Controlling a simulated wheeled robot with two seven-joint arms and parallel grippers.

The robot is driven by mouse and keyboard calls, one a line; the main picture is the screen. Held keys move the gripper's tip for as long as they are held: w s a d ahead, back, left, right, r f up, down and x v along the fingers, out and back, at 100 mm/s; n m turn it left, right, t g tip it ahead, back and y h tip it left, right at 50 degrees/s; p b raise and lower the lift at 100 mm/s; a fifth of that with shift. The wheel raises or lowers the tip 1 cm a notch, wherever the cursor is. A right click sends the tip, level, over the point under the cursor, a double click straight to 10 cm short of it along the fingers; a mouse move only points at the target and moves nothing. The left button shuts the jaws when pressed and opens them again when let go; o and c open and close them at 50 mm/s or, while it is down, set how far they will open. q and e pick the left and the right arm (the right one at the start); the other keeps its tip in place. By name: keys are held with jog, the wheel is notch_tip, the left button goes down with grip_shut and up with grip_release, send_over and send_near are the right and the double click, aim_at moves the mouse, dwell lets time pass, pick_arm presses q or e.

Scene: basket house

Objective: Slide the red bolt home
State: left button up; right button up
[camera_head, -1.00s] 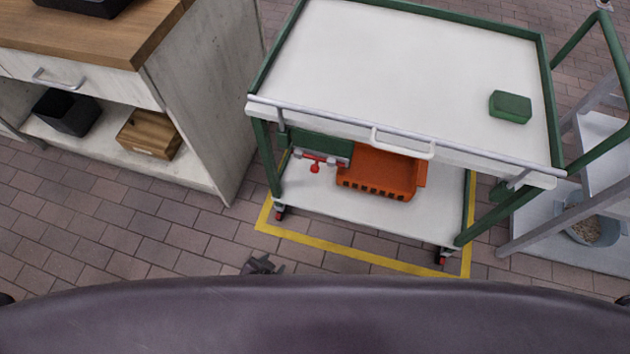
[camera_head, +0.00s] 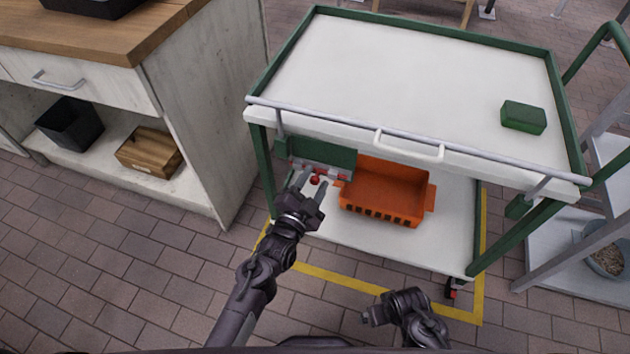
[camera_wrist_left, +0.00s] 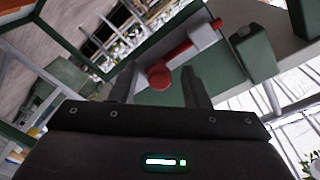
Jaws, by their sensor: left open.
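The red bolt shows in the head view with its round red knob (camera_head: 315,180) below a green panel (camera_head: 328,153) under the trolley top. In the left wrist view the red knob (camera_wrist_left: 159,77) sits at the end of a short stem off a red bar (camera_wrist_left: 203,36) with pale grey brackets. My left gripper (camera_head: 311,186) is open and empty, its fingers pointing at the bolt. In the left wrist view the knob appears between the two fingertips (camera_wrist_left: 162,75); contact cannot be told. My right gripper (camera_head: 371,314) is low at the bottom centre, its jaws unclear.
An orange crate (camera_head: 384,216) stands on the trolley's lower shelf, right of the bolt. The white trolley top (camera_head: 410,75) with its front rail (camera_head: 340,128) overhangs the bolt. A green box (camera_head: 523,117) lies on top. A cabinet (camera_head: 205,120) stands left; the floor between is clear.

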pick_arm(q)
jog(key=shift+w+d, duration=0.2)
jog(key=shift+w, duration=0.2)
pick_arm(e)
jog(key=shift+a+r, duration=0.1)
jog(key=shift+r, duration=0.1)
pick_arm(q)
grip_shut()
jog(key=shift+a, duration=0.35)
jog(key=shift+w+a+p, duration=0.15)
jog(key=shift+w+a, duration=0.15)
jog(key=shift+a, duration=0.5)
jog(key=shift+w+a+p, duration=0.15)
jog(key=shift+w+a, duration=0.1)
jog(key=shift+a, duration=0.5)
pick_arm(e)
jog(key=shift+s+d+f, duration=0.15)
jog(key=shift+f, duration=0.35)
jog(key=shift+s+d+f, duration=0.15)
jog(key=shift+f, duration=0.3)
pick_arm(q)
grip_release()
jog(key=shift+w+f, duration=0.1)
pick_arm(e)
jog(key=shift+w, duration=0.1)
